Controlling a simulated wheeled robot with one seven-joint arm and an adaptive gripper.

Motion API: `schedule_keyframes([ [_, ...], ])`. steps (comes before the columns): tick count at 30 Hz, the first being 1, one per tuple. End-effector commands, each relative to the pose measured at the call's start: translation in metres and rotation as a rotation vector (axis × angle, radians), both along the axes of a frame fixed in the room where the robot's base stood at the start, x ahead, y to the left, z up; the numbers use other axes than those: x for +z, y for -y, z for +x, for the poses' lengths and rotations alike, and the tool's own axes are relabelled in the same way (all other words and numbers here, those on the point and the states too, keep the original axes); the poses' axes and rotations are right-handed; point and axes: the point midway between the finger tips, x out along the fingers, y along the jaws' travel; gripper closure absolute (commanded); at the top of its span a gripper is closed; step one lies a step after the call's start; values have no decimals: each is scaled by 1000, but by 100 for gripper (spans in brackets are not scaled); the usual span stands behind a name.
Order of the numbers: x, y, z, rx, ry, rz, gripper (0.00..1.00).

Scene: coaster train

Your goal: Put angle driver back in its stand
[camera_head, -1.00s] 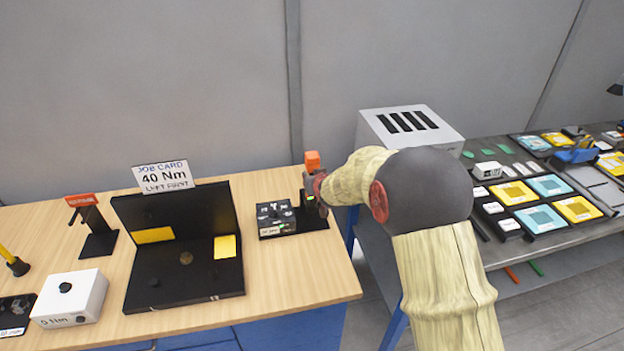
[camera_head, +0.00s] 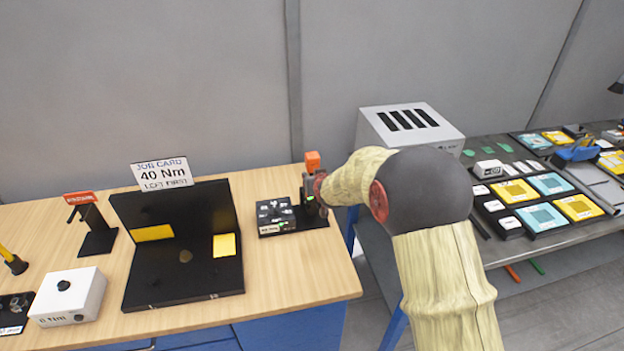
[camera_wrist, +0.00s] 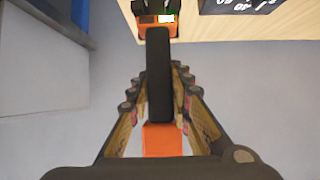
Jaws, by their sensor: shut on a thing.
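The angle driver shows in the wrist view as a black handle (camera_wrist: 158,75) with an orange end (camera_wrist: 161,140) close to the camera. A second orange part with a lit green patch is at its far end. My gripper (camera_wrist: 158,105) is shut on the handle, with a finger on each side. In the head view the driver's orange end (camera_head: 312,161) points up above my gripper (camera_head: 316,188). A black base (camera_head: 316,220) lies directly below, at the table's right side. My gripper hides part of the driver, and I cannot tell whether the driver touches this base.
A black socket tray (camera_head: 275,216) sits just left of the base. An open black case (camera_head: 142,290) with a 40 Nm job card (camera_head: 163,174), a white box (camera_head: 68,297) and a red-labelled stand (camera_head: 98,241) are further left. A grey vented box (camera_head: 440,131) is behind my arm.

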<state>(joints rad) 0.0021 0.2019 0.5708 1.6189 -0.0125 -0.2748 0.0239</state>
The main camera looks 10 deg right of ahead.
Motion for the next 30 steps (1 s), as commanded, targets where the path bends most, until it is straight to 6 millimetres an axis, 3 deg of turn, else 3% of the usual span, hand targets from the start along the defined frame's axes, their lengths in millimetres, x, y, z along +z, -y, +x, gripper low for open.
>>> schedule_keyframes([
  [16, -1, 0, 2, 0, 10, 0, 100],
  [17, -1, 0, 2, 0, 9, 0, 79],
  [27, -3, 0, 1, 0, 5, 0, 59],
  [30, -4, 0, 1, 0, 3, 0, 58],
])
